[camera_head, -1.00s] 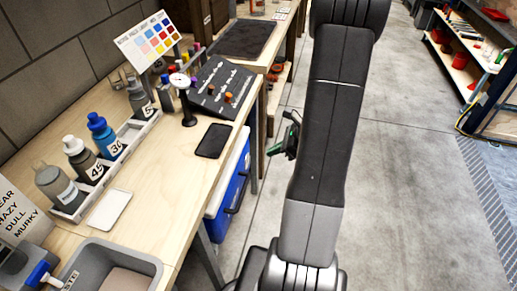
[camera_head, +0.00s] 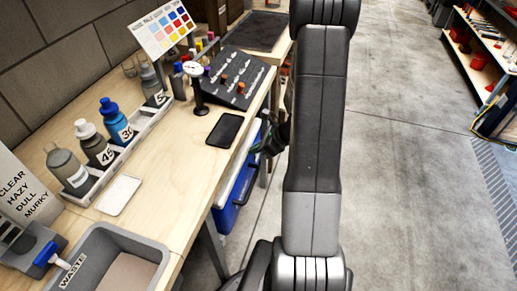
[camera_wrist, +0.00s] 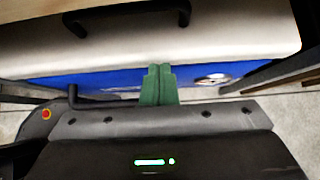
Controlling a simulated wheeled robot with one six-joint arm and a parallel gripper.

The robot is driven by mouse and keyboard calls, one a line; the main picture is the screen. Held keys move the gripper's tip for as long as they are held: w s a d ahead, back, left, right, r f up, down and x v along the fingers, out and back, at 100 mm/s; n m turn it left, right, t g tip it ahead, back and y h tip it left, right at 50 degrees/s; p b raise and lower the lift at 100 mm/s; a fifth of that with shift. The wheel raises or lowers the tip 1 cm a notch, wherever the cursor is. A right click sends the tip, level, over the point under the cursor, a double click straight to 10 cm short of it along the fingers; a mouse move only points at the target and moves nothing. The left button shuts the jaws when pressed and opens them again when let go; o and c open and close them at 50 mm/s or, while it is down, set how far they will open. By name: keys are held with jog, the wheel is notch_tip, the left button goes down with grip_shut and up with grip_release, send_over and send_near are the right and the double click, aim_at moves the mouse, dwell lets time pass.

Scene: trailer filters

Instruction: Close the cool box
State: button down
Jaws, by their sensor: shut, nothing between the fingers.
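The cool box (camera_head: 232,200) has a blue body and stands below the edge of the workbench. A pale strip of its lid (camera_head: 235,170) shows beside the bench edge. In the wrist view, the off-white lid (camera_wrist: 230,38) spans the top, above a strip of blue body (camera_wrist: 110,82). My gripper (camera_wrist: 159,68) has its green fingers together and empty. Its tips overlap the lid's lower edge in the picture; I cannot tell whether they touch. In the head view my gripper (camera_head: 270,146) is beside the bench edge, partly behind my arm. I cannot tell how far the lid is open.
The workbench (camera_head: 190,190) overhangs the cool box and carries bottles, a gauge (camera_head: 194,70), a phone-like black slab (camera_head: 225,130) and a grey waste bin (camera_head: 145,245). Bench legs stand near the box. The concrete floor (camera_head: 400,190) on the right is clear.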

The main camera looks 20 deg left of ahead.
aim_at(242, 147)
jog(key=shift+s+a, duration=0.1)
jog(key=shift+a, duration=2.25)
jog(key=shift+r, duration=0.1)
jog(key=shift+d, duration=0.4)
jog(key=d+f+p+v, duration=0.1)
jog(key=d+f+v, duration=0.1)
jog(key=v, duration=1)
jog(key=shift+r+p, duration=0.2)
jog(key=shift+p, duration=0.15)
